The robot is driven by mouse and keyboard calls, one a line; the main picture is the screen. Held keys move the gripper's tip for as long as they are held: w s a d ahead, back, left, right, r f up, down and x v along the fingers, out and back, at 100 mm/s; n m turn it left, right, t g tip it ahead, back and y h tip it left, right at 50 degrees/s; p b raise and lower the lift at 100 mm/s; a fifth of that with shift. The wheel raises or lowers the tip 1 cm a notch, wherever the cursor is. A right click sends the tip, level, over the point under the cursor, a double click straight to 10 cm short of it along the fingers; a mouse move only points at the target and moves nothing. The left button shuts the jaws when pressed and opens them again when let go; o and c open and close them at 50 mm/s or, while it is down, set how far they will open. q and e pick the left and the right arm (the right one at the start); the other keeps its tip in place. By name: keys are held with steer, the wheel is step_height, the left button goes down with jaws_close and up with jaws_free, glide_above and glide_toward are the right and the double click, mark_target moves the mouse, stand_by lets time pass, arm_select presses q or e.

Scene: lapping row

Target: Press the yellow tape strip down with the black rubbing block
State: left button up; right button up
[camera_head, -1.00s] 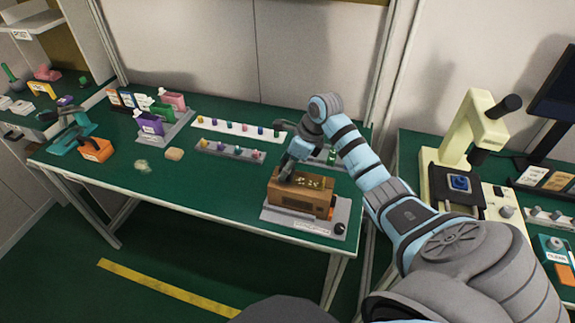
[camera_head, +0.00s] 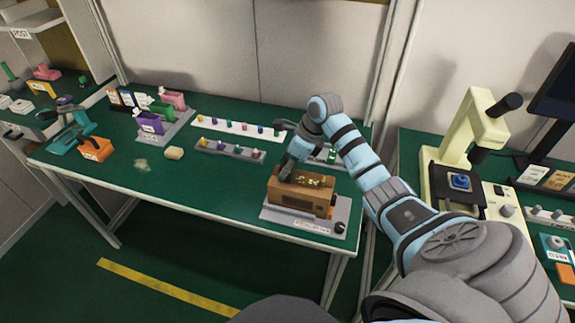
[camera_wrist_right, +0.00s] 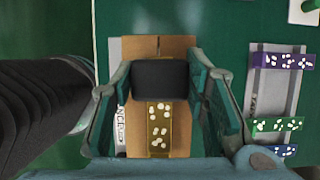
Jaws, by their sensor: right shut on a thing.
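A black rubbing block (camera_wrist_right: 160,80) is between the two fingers of my right gripper (camera_wrist_right: 165,85) in the right wrist view, and the gripper is shut on it. It lies across a tan wooden block (camera_wrist_right: 180,52), over the line of the yellow tape strip (camera_wrist_right: 158,130). The strip's near part shows dull yellow with several pale spots; its middle is hidden under the black block. In the head view my right gripper (camera_head: 288,168) is at the left end of the wooden block (camera_head: 300,199). The strip (camera_head: 314,181) shows to its right. My left gripper is not in view.
The wooden block stands on a grey plate (camera_head: 272,217) near the green table's front right. A grey rack of coloured pegs (camera_head: 228,151) and a beige piece (camera_head: 174,153) lie to the left. A cream microscope (camera_head: 460,130) stands on the right bench.

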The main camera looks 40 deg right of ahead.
step_height(320, 180, up, 7)
steer(key=p, duration=0.5)
steer(key=shift+p, duration=0.3)
steer(key=shift+f, duration=0.1)
